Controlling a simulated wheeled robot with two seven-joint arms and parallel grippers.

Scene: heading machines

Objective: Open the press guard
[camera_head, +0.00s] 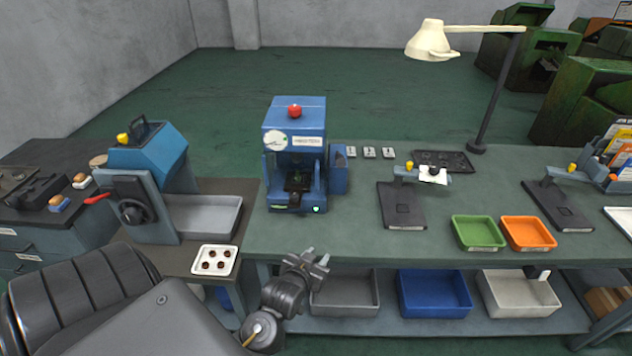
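The blue press (295,118) stands at the left end of the green bench, with a red knob on top and a small dark opening in its front. A blue side panel (339,170) stands out at its right side; I cannot tell for sure whether this is the guard. No clear cover shows over the front opening. My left gripper (317,257) is in front of the bench edge, below and a little right of the press, apart from it. Its two fingertips look spread, with nothing between them. My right gripper is out of view.
Left of the press stands a blue-grey machine (150,155) with a red-tipped handle, beside a white tray (216,261). Right are dark fixtures (402,206), a green bin (478,232), an orange bin (528,233) and a lamp (432,40). Bins fill the lower shelf.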

